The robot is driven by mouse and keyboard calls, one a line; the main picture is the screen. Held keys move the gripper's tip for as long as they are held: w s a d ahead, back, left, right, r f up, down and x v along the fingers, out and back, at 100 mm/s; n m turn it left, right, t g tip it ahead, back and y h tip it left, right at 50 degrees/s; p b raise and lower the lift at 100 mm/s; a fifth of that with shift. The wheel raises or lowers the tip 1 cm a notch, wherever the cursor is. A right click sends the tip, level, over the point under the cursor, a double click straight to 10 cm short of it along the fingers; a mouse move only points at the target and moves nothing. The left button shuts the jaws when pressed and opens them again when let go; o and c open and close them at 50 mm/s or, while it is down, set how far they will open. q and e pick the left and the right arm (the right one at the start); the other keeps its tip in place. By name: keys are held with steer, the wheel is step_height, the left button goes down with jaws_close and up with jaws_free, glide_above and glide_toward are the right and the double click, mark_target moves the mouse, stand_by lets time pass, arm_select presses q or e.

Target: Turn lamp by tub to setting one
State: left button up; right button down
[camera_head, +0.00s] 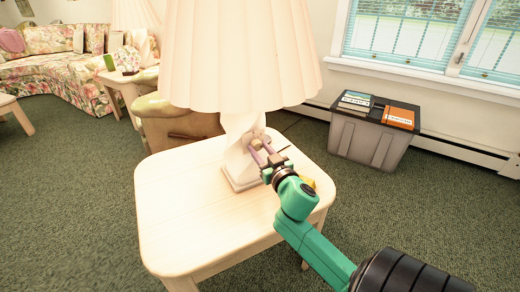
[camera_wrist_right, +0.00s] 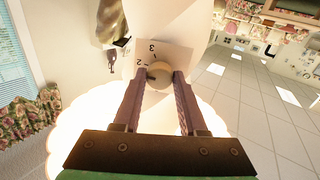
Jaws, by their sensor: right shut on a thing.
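The lamp (camera_head: 240,60) has a cream pleated shade and a pale twisted base, and stands upright on a light wooden table (camera_head: 185,215). My right gripper (camera_head: 262,145) reaches the lamp base from the right. In the right wrist view, its two fingers (camera_wrist_right: 163,75) are shut on a round pale knob (camera_wrist_right: 160,69). A plate behind the knob (camera_wrist_right: 171,52) shows the marks 2 and 3; other marks are hidden or unclear. A small dark spot is on the knob's left side, near the 2. I cannot tell the setting for sure. My left gripper is not in view.
A grey tub (camera_head: 365,145) with a dark lid and books (camera_head: 398,117) stands on the carpet by the window wall. A tan chair (camera_head: 180,125) is behind the table. A small yellow thing (camera_head: 308,182) shows beside my arm. A floral sofa (camera_head: 50,65) is far left.

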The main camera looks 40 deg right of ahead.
steer(key=shift+n, duration=0.6)
steer(key=n+p, duration=0.1)
steer(key=n, duration=0.2)
steer(key=shift+p, duration=0.3)
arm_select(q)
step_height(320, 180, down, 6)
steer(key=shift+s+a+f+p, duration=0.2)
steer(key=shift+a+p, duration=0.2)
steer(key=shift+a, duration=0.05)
arm_select(e)
steer(key=n, duration=0.5)
steer(key=shift+f, duration=0.1)
steer(key=shift+c, duration=2.3)
jaws_free()
